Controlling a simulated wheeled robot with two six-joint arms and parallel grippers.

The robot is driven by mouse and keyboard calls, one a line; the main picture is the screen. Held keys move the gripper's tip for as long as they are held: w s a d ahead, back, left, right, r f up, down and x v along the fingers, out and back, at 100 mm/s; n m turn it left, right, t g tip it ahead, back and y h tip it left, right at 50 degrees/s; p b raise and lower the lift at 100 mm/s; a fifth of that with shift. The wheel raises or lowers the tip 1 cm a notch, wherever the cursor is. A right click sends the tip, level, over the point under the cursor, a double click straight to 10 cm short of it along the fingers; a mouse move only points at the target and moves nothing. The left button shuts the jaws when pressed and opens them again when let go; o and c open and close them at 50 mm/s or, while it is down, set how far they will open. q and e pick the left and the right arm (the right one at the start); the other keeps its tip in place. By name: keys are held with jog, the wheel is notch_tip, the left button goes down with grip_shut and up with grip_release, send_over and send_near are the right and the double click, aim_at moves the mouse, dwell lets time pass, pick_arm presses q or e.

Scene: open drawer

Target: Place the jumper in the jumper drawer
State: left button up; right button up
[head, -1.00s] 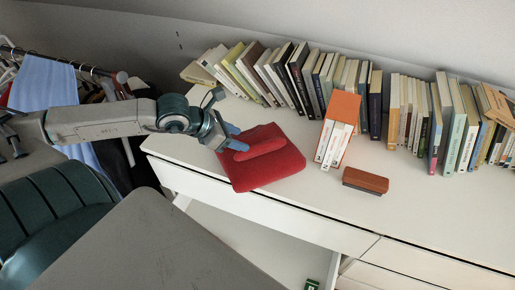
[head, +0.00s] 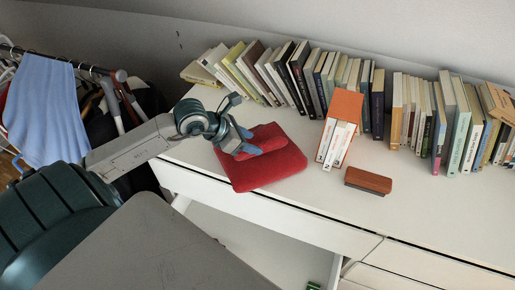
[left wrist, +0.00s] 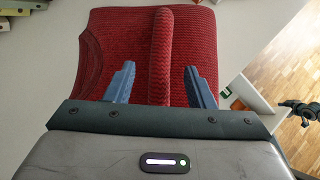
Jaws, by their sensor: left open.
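The jumper is a red, knitted, folded bundle (head: 270,170) with a raised ridge, lying on the white dresser top near its left front edge. It fills much of the left wrist view (left wrist: 110,50). My left gripper (head: 255,142) is open over the jumper; in the left wrist view its blue fingers (left wrist: 160,75) stand apart on either side of the ridge. I cannot tell whether the fingertips touch the cloth. An open white drawer (head: 240,230) shows below the dresser top, partly hidden by my own body.
A row of books (head: 290,75) stands along the back of the dresser. An orange book stack (head: 345,105) and a brown brush-like block (head: 368,181) lie right of the jumper. A clothes rack with a blue garment (head: 45,110) is at far left. The dresser's right front is clear.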

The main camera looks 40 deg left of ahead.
aim_at(260, 145)
pick_arm(q)
jog(key=shift+w+d+f, duration=0.15)
jog(key=shift+w+d, duration=0.05)
jog(key=shift+d, duration=0.05)
jog(key=shift+x, duration=1.35)
jog(key=c, duration=1)
grip_shut()
pick_arm(e)
jog(key=shift+s+f, duration=0.25)
jog(key=shift+s, duration=0.3)
